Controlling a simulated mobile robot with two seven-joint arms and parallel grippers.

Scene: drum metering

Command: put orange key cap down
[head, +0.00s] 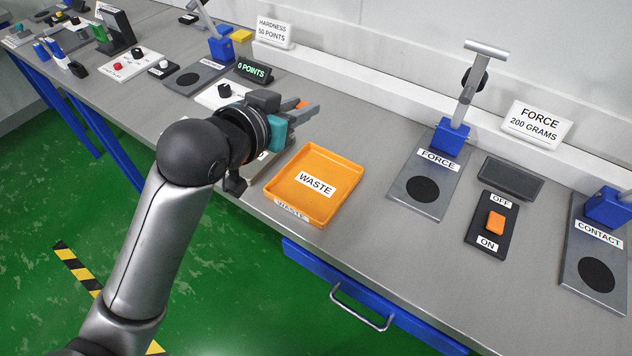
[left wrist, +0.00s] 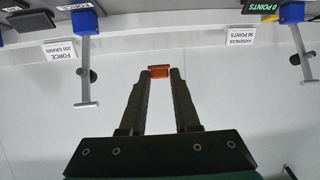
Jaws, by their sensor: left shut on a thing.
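My left gripper (head: 308,108) is raised above the bench, behind the left part of the orange waste tray (head: 268,188) as seen in the head view. It is shut on the orange key cap (head: 303,104), of which only a small part shows between the fingers. In the left wrist view the cap (left wrist: 159,71) sits between the two dark fingertips (left wrist: 160,76), with pale wall behind it. My right gripper is not in view.
An orange switch (head: 495,222) sits on a black OFF/ON plate right of the tray. A 0 POINTS display (head: 253,71) stands behind my gripper. Bare bench lies between tray and force stand.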

